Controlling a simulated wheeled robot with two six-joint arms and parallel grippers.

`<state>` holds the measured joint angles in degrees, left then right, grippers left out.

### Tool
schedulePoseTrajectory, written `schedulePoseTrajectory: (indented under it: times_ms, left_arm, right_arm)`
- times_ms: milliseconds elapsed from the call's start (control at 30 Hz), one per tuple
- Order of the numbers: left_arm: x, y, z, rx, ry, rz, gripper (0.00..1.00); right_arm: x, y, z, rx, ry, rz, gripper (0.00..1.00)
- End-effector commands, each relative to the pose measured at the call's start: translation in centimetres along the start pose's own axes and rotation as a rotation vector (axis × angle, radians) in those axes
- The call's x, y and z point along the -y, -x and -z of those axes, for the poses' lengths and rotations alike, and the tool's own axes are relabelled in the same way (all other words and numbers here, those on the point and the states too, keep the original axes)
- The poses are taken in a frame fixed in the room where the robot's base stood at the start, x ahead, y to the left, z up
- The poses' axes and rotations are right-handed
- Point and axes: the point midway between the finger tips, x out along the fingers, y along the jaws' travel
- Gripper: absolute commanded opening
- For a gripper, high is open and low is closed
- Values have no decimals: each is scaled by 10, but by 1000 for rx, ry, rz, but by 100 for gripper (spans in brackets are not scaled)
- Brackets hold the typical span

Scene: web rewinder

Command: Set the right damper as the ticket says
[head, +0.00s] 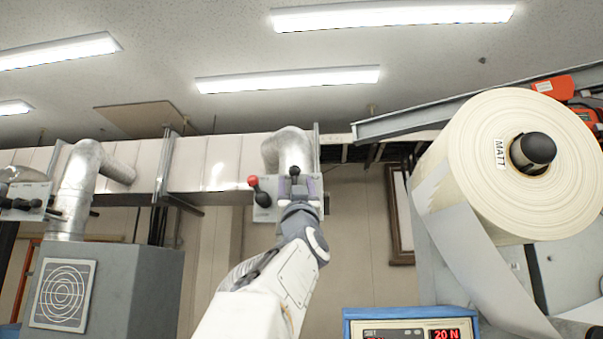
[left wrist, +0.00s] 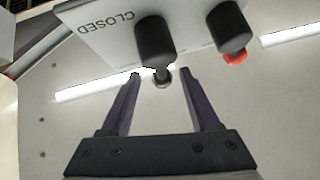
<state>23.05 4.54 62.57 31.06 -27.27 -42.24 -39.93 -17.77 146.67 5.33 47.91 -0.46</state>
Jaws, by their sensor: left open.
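The right damper's pale plate (head: 268,214) is on the duct pipe at the middle of the head view. It carries a red-tipped knob (head: 253,181) and a black handle (head: 262,198). In the left wrist view the plate (left wrist: 90,30) reads CLOSED, with the black handle (left wrist: 153,38) and the red-tipped knob (left wrist: 230,30) to its right. My left gripper (head: 288,178) is up at the plate. Its open fingers (left wrist: 161,76) stand either side of the black handle's lower end; I cannot tell whether they touch it. My right gripper and the ticket do not show.
Another damper plate (head: 25,200) with dark handles is at the far left, beside a bent duct pipe (head: 82,180). A large paper roll marked MATT (head: 480,150) fills the right. A blue-framed display (head: 410,325) reading 20 N is below it.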

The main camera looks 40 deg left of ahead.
Motion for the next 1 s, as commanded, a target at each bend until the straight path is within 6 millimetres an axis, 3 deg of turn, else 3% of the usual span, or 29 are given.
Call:
schedulePoseTrajectory:
  times_ms: [100, 433, 467, 600, 1000]
  left_arm:
    - [1, -10, 1, 0, -3, 1, 62]
    - [2, -11, -1, 0, -2, 2, 62]
    - [2, -11, -1, 0, -2, 2, 55]
    - [2, -11, -1, 0, -2, 2, 1]
    - [2, -11, -1, 0, -2, 2, 0]
  right_arm:
    - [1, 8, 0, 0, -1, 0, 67]
    - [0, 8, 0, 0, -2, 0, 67]
    - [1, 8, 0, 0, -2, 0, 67]
    - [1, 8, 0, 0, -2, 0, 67]
    - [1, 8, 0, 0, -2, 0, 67]
